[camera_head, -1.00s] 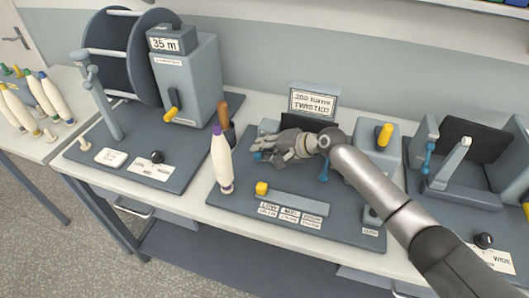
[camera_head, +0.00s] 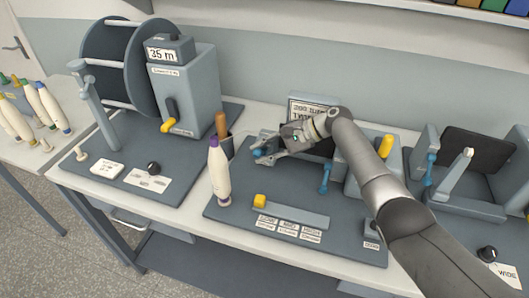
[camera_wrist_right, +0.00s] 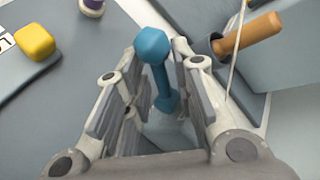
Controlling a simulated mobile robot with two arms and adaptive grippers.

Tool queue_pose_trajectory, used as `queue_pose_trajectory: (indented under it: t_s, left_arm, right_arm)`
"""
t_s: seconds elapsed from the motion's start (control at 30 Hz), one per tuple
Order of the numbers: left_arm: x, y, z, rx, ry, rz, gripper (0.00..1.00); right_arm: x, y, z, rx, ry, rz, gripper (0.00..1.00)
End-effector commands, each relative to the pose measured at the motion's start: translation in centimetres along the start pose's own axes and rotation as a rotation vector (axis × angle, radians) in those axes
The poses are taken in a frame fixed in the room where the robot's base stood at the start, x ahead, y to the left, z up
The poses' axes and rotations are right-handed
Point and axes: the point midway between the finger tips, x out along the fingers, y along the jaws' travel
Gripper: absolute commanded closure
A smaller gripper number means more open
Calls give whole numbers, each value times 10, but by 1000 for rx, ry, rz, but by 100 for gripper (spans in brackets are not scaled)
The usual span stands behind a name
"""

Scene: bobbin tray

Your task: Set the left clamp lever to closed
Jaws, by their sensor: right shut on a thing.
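The left clamp lever (camera_head: 258,152) is a blue lever with a round knob, on the middle machine. My right gripper (camera_head: 264,153) reaches it from the right, with its fingers pointing left. In the right wrist view the blue lever (camera_wrist_right: 153,48) stands between the two fingers of the gripper (camera_wrist_right: 150,75), which are shut on it. Its lower end is partly shaded between the fingers. A second blue lever (camera_head: 325,176) hangs on the right side of the same machine, apart from the gripper. My left gripper is not in view.
A white bobbin with a purple tip (camera_head: 219,172) stands left of the gripper, near an orange-brown handle (camera_head: 221,124) in a grey cup. A yellow knob (camera_head: 259,200) sits in front. The sign (camera_head: 312,105) behind is partly hidden by my arm.

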Motion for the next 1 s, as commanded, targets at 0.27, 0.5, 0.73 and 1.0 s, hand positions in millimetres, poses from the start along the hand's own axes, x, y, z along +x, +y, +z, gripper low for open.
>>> queue_pose_trajectory:
  t_s: [0.27, 0.5, 0.73, 1.0]
  left_arm:
    - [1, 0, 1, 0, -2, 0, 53]
    - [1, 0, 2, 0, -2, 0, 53]
    - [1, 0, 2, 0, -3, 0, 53]
    - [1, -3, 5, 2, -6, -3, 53]
  right_arm:
    - [0, 1, 0, 22, -13, 6, 100]
    - [0, 1, 0, 22, -13, 5, 100]
    - [0, 0, 0, 21, -12, 4, 67]
    - [-3, -4, 3, 19, -12, 4, 67]
